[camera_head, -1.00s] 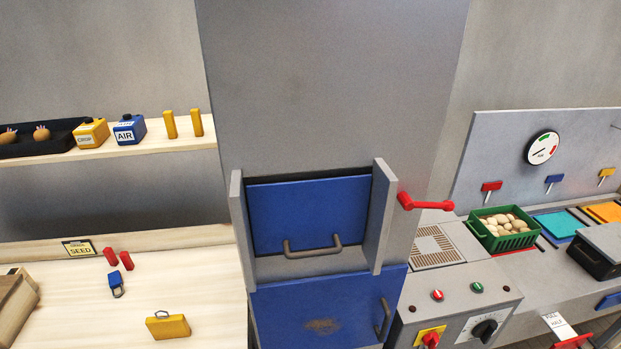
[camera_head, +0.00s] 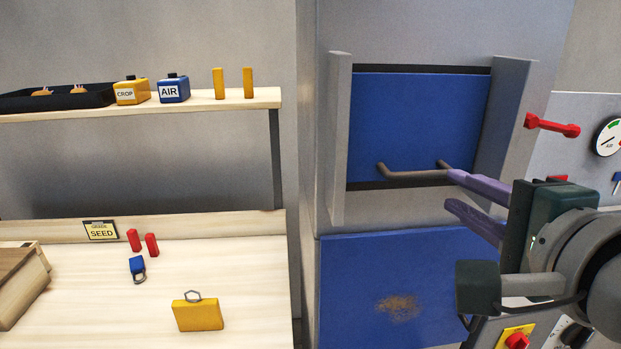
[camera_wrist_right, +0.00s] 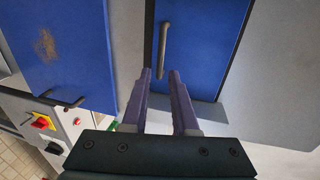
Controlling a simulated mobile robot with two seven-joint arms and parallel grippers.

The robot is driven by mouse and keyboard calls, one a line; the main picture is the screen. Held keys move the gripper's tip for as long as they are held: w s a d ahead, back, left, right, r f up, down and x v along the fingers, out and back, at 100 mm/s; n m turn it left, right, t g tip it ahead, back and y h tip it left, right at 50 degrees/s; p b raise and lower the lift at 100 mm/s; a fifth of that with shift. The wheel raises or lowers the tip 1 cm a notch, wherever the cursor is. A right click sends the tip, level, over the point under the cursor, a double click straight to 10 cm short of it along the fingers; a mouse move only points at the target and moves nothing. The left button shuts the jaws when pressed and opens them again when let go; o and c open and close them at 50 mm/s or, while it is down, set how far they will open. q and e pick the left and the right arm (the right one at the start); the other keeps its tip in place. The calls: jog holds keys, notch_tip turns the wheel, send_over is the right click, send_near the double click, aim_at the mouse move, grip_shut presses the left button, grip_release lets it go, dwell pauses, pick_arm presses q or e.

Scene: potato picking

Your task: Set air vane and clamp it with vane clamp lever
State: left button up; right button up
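A red lever (camera_head: 552,125) sticks out from the right side of the grey cabinet. No label marks it, so I cannot tell whether it is the vane clamp lever. An air gauge (camera_head: 609,137) is cut by the right edge, with part of a blue lever (camera_head: 617,178) below it. I cannot identify the air vane. My right gripper (camera_head: 450,192) is open, its purple fingers in front of the cabinet by the handle (camera_head: 405,174) of the upper blue panel (camera_head: 420,120). In the wrist view the handle (camera_wrist_right: 164,48) ends near the fingertips (camera_wrist_right: 160,73); contact is unclear. My left gripper is out of view.
A lower blue door (camera_head: 350,270) with a brown smudge is below. At left, a wooden bench (camera_head: 95,315) holds a yellow weight-like block (camera_head: 197,315), a blue padlock-like piece (camera_head: 137,267) and two red blocks (camera_head: 142,243). A shelf (camera_head: 205,103) holds CROP and AIR boxes.

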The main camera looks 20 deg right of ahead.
aim_at(429, 176)
jog(key=p+x, duration=0.1)
jog(key=x, duration=0.8)
jog(key=shift+c, duration=0.3)
grip_shut()
dwell(1.0)
